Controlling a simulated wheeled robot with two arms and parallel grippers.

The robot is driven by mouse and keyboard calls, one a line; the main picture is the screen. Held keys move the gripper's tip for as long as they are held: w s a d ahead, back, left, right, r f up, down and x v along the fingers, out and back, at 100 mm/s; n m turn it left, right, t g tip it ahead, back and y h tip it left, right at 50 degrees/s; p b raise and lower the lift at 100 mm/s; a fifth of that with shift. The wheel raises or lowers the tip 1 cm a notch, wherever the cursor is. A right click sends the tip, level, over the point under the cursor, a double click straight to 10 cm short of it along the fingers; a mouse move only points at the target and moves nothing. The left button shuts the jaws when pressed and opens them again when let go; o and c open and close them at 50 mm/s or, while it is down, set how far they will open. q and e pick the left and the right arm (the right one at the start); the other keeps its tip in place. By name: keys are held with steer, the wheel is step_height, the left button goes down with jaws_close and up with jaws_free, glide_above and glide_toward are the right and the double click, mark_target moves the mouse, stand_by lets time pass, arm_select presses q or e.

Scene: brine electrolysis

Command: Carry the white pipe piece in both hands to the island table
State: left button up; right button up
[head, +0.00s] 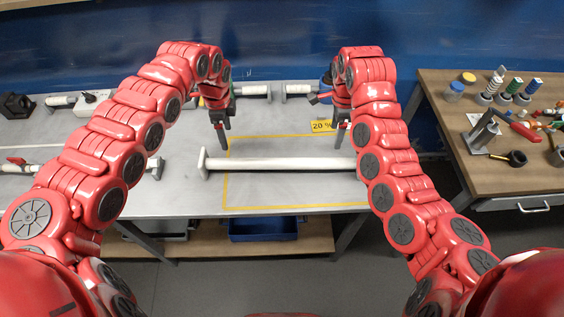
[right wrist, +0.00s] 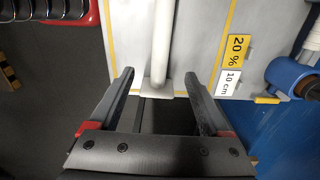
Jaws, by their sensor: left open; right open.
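The white pipe piece (head: 280,164) lies lengthwise left to right on the grey table, across the yellow-outlined area. A flange stands at its left end; its right end is hidden behind my right arm. My left gripper (head: 220,138) is open and empty, beyond and above the pipe's left end. My right gripper (head: 338,138) is open, beyond and above the pipe near its right end. In the right wrist view, the pipe (right wrist: 162,40) and its square end flange (right wrist: 155,88) appear between the spread fingers of my right gripper (right wrist: 159,74); contact cannot be told.
The grey table (head: 185,190) carries pipe fittings at the left and back. A yellow "20 %" label (head: 322,126) lies by the marked area. A blue bin (head: 262,229) sits on the shelf below. A wooden bench (head: 450,110) with tools and bottles stands right, across a gap.

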mark_target(234, 161)
arm_select(q)
steer(key=shift+d, duration=0.15)
steer(key=shift+f, duration=0.1)
arm_select(e)
steer(key=shift+f, duration=0.1)
arm_select(q)
step_height(234, 161, down, 16)
steer(key=shift+w+d+f, duration=0.1)
steer(key=shift+w, duration=0.05)
arm_select(e)
step_height(234, 161, down, 16)
steer(key=shift+f, duration=0.1)
arm_select(q)
steer(key=shift+f, duration=0.55)
arm_select(e)
steer(key=shift+f, duration=0.55)
arm_select(q)
jaws_close()
arm_select(e)
jaws_close()
arm_select(q)
steer(key=shift+r, duration=0.1)
